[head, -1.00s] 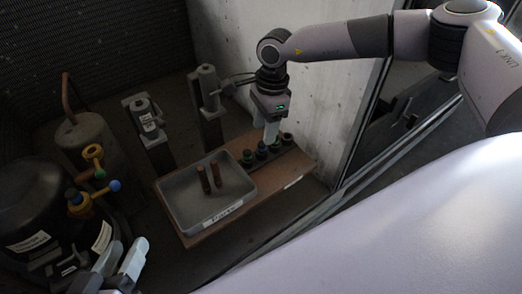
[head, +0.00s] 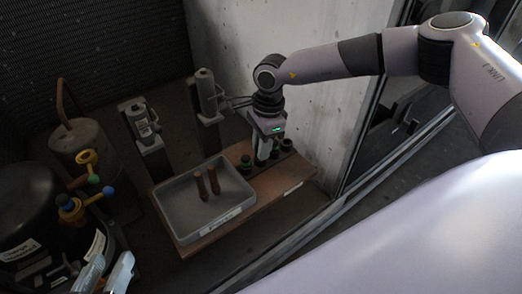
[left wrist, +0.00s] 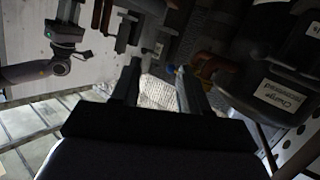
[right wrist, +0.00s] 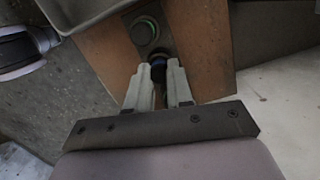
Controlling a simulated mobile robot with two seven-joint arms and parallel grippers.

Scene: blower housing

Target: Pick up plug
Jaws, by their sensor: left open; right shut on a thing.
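My right gripper (head: 262,160) is at the dark plug rack at the back right of the board. In the right wrist view its fingertips are closed around a dark plug with a blue edge (right wrist: 158,65), low at the rack. A green-ringed plug (right wrist: 144,30) stands beside it, and that plug also shows in the head view (head: 245,162). The fingers partly hide the held plug, and whether it still sits in its hole cannot be told. My left gripper (head: 105,272) is open and empty at the lower left, with its fingers apart in the left wrist view (left wrist: 158,88).
A grey tray (head: 222,222) with two brown rods (head: 207,183) lies on the wooden board (head: 290,190). Two grey cylinders on stands (head: 207,92) rise behind it. Black and grey tanks with coloured valves (head: 70,205) fill the left. A concrete wall (head: 300,100) is close behind the rack.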

